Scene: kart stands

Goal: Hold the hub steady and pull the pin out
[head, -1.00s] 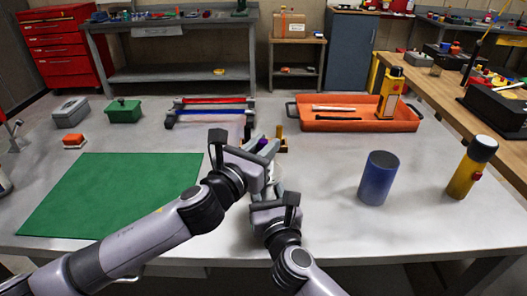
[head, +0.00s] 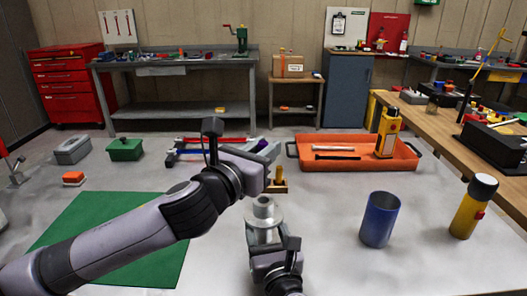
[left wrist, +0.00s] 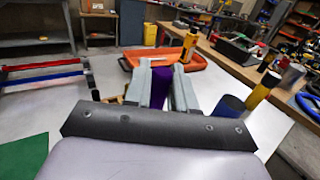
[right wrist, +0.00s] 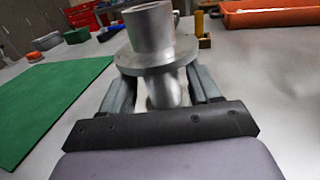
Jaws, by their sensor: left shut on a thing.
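The hub (head: 263,214) is a grey metal piece with a round flange and an upright, open-topped neck. It also shows close up in the right wrist view (right wrist: 153,38). My right gripper (head: 268,238) is low at the hub, with its fingers on both sides below the flange. The flange hides the fingertips, so I cannot tell whether they touch it. My left gripper (head: 264,150) is above and behind the hub, shut on the purple pin (left wrist: 160,88). The pin is clear of the hub's open top; the left fingers partly cover it.
A blue cylinder (head: 380,220) and a yellow flashlight (head: 473,206) stand at right. An orange tray (head: 350,160) lies behind, with a yellow device (head: 388,133). A small block with a yellow peg (head: 279,183) stands behind the hub. A green mat (head: 110,240) lies at left.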

